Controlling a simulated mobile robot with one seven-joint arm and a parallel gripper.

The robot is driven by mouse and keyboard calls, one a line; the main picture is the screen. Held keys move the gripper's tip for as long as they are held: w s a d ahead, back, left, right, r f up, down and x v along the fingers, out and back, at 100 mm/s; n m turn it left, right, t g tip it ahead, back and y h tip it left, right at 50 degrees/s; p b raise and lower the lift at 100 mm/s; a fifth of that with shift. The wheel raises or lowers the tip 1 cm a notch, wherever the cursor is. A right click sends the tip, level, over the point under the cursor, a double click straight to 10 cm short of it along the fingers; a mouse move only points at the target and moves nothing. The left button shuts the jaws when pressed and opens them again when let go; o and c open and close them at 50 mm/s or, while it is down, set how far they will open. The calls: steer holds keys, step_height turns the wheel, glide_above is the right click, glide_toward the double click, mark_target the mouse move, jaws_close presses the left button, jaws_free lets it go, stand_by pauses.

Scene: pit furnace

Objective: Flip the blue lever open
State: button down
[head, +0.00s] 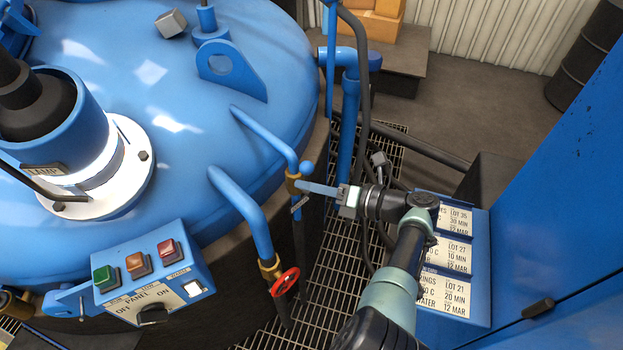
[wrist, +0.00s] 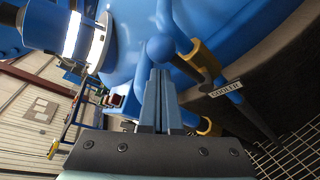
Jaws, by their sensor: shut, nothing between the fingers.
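The blue lever shows its round knob (head: 306,167) beside a brass valve (head: 292,183) on a blue pipe at the right side of the round furnace lid. In the wrist view the lever's knob (wrist: 160,48) is just beyond my fingertips, and the brass valve (wrist: 205,58) is to its right. My gripper (head: 303,186) points left at the valve with its narrow fingers together. In the wrist view my gripper (wrist: 159,72) is shut and empty. I cannot tell whether the fingertips touch the knob. Part of the lever is hidden.
A "COOLER" tag (wrist: 226,89) hangs by the valve. A second blue pipe (head: 243,210) with a red handwheel (head: 285,281) stands nearer. A button panel (head: 153,285) is at lower left. A blue box with lot cards (head: 452,258) stands right, and grating lies below.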

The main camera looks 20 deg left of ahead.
steer(key=s+d, duration=0.3)
steer(key=d, duration=0.5)
steer(key=shift+s+d+r, duration=0.35)
steer(key=shift+s+r, duration=0.05)
